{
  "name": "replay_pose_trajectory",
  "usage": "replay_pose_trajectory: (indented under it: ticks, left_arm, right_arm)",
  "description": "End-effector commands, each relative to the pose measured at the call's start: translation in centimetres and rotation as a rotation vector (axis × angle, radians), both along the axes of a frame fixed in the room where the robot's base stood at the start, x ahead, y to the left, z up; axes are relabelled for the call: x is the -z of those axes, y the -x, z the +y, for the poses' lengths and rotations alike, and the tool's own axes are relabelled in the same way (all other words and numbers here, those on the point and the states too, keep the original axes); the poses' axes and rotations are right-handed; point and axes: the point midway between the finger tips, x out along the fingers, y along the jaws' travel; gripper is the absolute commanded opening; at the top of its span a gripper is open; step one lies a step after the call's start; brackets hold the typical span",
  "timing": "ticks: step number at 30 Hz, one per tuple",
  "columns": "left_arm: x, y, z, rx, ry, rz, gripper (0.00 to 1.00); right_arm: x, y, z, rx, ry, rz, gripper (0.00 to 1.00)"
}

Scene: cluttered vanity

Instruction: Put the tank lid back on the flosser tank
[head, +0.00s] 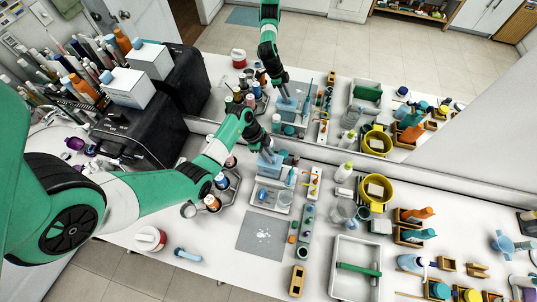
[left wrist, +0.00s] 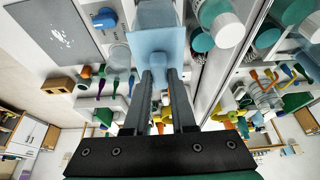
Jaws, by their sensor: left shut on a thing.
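My left gripper (head: 266,150) reaches to the back of the counter, close to the mirror, and points down. In the left wrist view, its two dark fingers (left wrist: 159,80) are shut on the knob of the light-blue tank lid (left wrist: 157,48). The lid also shows in the head view (head: 268,158), below the fingertips. A blue-grey flosser body (head: 281,157) stands beside and under it. The lid hides much of the tank, so I cannot tell whether it touches the tank rim or is just above it. My right gripper is not in view.
A white tray (head: 259,207) with a clear cup is in front of the flosser. A grey mat (head: 244,240) lies nearer. Bottles (head: 221,181) stand left and a strip with small colored items (head: 314,187) right. The mirror (head: 330,90) closes off the back.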

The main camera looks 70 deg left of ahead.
Motion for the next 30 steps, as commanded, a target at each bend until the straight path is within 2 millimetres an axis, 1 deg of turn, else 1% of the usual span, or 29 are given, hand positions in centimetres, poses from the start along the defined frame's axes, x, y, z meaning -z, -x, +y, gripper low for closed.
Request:
replay_pose_trajectory:
  ticks: [18, 26, 27, 29, 30]
  left_arm:
    - [0.84, 0.00, 0.00, 0.000, 0.000, 0.000, 0.00]
    - [0.90, 0.00, 0.00, 0.000, 0.000, 0.000, 0.00]
    - [0.90, 0.00, 0.00, 0.000, 0.000, 0.000, 0.29]
    - [0.90, 0.00, 0.00, 0.000, 0.000, 0.000, 0.40]
    - [0.90, 0.00, 0.00, 0.000, 0.000, 0.000, 0.47]
  right_arm:
    - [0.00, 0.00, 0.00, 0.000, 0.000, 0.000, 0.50]
    - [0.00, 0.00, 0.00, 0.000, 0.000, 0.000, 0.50]
    - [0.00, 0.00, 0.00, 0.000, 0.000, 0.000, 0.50]
    - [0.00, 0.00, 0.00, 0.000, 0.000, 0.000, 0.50]
    - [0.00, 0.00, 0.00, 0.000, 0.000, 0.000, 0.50]
